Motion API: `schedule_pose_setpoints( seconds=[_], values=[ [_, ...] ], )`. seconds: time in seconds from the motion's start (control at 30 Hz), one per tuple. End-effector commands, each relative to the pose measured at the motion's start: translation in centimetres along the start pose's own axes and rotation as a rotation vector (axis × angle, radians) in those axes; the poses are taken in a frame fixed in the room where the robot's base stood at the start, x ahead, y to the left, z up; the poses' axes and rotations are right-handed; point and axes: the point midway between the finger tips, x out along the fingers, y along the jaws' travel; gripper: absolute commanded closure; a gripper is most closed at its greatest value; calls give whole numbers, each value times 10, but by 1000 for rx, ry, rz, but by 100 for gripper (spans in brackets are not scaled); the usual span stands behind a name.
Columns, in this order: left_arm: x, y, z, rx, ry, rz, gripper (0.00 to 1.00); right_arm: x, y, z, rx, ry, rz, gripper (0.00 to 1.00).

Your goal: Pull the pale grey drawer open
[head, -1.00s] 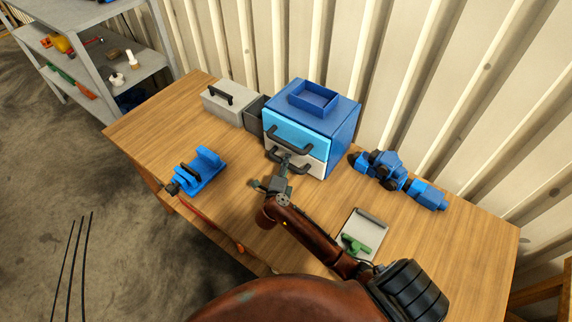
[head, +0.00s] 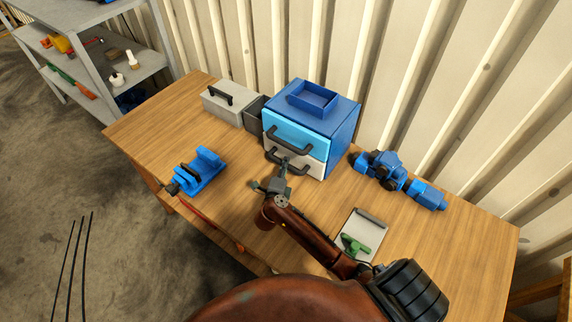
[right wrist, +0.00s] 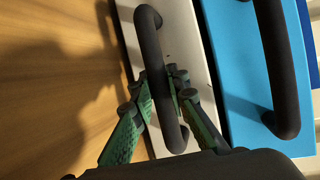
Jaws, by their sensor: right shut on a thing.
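The pale grey drawer (head: 313,168) is the lower front of a small blue cabinet (head: 343,135), under a light blue drawer (head: 295,133). Its dark bar handle shows in the right wrist view (right wrist: 150,45). My right gripper (head: 285,163) is shut on that handle, with green-and-black fingers on either side of the bar in the right wrist view (right wrist: 168,95). The light blue drawer has a similar dark handle (right wrist: 275,60) just beside. I cannot tell whether the pale grey drawer stands slightly out. My left gripper is not in view.
A blue open tray (head: 313,97) sits on the cabinet. A grey toolbox (head: 228,104) and a dark bin stand left of it. A blue vise (head: 201,170) is at front left, blue machine parts (head: 385,168) at right, and a clipboard (head: 365,231) at front right.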

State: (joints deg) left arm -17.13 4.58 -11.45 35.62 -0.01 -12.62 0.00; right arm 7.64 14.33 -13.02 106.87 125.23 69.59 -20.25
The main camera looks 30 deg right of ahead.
Motion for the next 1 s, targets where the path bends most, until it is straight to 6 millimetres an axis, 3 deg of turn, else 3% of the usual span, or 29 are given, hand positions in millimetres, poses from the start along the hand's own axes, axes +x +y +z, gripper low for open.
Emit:
schedule_pose_setpoints(
  seconds=[0.2,0.43,0.6,0.87,0.9,1.0],
  values=[
    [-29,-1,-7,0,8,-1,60,-50,10,20,2,-2,16,100],
    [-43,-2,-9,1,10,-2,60,-95,21,39,1,-1,11,100],
    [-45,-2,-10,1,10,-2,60,-106,24,43,0,0,8,100],
    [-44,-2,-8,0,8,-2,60,-105,25,43,-1,0,6,100],
    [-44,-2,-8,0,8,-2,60,-105,25,43,-1,0,6,84],
    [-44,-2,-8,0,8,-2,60,-105,24,43,-1,0,6,77]
  ],
)
